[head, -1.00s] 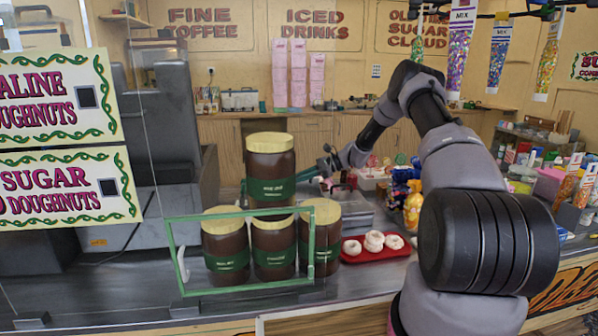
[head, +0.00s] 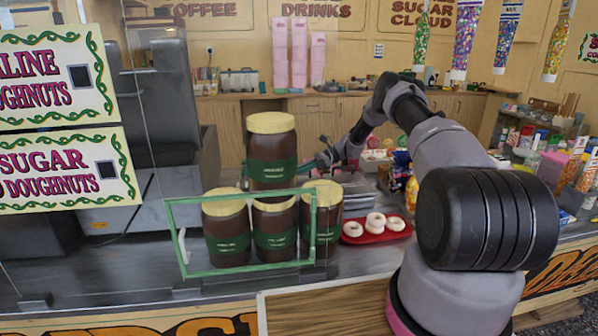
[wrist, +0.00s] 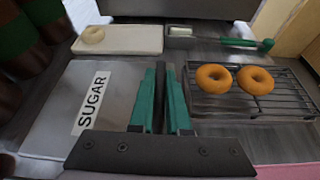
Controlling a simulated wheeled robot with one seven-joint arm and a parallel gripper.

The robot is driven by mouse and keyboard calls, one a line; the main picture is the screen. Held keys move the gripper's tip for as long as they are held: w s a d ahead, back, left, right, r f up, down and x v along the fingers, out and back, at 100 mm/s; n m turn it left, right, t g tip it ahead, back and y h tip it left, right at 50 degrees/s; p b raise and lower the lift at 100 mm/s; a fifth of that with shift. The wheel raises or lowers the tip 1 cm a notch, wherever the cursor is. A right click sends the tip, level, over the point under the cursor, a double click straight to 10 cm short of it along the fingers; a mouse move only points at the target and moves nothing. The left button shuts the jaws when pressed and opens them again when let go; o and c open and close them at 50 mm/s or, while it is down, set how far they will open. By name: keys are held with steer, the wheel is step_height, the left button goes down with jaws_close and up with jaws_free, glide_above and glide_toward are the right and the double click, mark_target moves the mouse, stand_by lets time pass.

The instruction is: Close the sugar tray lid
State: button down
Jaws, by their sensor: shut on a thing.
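In the wrist view, a grey panel with a white label reading SUGAR (wrist: 62,92) lies left of my gripper (wrist: 163,70); I take it to be the sugar tray lid. My gripper's green fingers are close together around a thin dark part beside the panel's right edge. The fingers hide most of that part, and I cannot tell how far the lid is open. In the head view, my gripper (head: 324,158) is behind and right of the brown jars, small and partly hidden. A grey metal tray edge (head: 357,191) shows just below it.
Brown jars (head: 271,160) stand behind a green frame (head: 240,269) on the counter. A red tray (head: 376,238) holds white doughnuts. In the wrist view, a wire rack (wrist: 290,108) with two doughnuts is right, and a cream board (wrist: 135,39) and green-handled tool (wrist: 240,43) lie beyond.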

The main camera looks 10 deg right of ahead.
steer(key=shift+f, duration=0.2)
steer(key=c, duration=0.9)
jaws_free()
steer(key=v, duration=1.2)
